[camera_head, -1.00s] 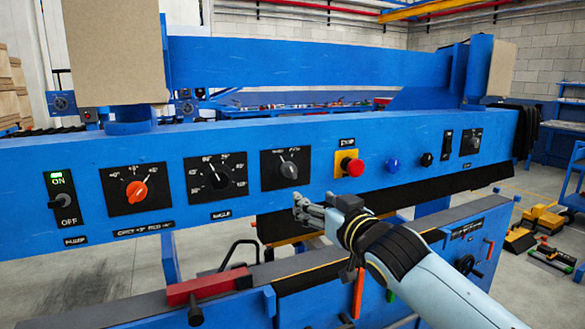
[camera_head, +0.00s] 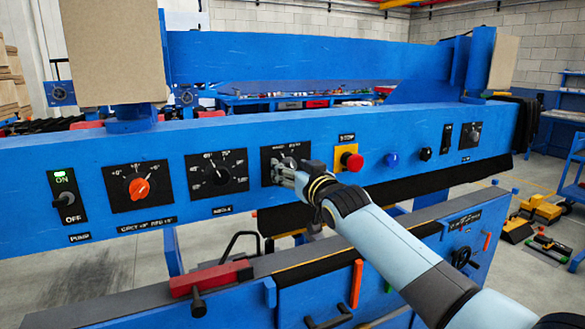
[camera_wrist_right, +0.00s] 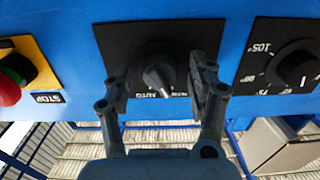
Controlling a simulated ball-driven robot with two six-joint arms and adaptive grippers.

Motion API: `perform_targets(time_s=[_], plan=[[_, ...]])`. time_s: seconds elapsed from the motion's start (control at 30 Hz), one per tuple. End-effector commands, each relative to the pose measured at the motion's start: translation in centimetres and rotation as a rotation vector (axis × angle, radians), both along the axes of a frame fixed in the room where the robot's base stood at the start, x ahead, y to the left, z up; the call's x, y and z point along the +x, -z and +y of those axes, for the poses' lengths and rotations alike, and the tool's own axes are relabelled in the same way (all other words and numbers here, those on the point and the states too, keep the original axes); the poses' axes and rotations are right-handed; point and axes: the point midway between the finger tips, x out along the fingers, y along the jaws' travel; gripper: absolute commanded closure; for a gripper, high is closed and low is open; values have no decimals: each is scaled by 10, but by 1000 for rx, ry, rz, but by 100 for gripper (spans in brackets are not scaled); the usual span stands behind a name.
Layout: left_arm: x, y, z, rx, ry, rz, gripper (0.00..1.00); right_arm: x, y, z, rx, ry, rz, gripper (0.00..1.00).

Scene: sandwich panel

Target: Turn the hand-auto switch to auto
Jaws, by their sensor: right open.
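The hand-auto switch is a dark grey knob (camera_wrist_right: 158,74) on a black square plate (camera_wrist_right: 112,40), seen in the right wrist view, which shows the panel upside down. The knob's pale pointer end faces the printed words; AUTO is readable at the picture's left of it, and the other word is partly hidden. My right gripper (camera_wrist_right: 160,84) is open, with one finger on each side of the knob; I cannot tell whether they touch it. In the head view my right gripper (camera_head: 284,172) covers most of the knob in front of its plate (camera_head: 268,153). My left gripper is out of view.
The red stop button (camera_head: 353,162) on its yellow plate is just right of the switch. The angle dial (camera_head: 218,176) is to its left, then an orange dial (camera_head: 139,188) and the green-lit pump switch (camera_head: 66,196). Blue (camera_head: 391,160) and black buttons sit farther right.

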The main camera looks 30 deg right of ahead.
Motion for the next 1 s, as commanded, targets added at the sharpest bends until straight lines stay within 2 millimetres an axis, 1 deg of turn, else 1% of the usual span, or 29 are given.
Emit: perform_targets(time_s=[0.13, 0.5, 0.57, 0.83, 1.0], plan=[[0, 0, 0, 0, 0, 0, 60, 0, 0, 0, 0, 0, 0, 42], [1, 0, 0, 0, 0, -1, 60, 0, 0, 0, 0, 0, 0, 90], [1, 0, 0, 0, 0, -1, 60, 0, 0, 0, 0, 0, 0, 97], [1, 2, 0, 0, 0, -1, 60, 0, 0, 0, 29, 0, -2, 97], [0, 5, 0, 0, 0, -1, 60, 0, 1, 0, 108, 0, -7, 97]])
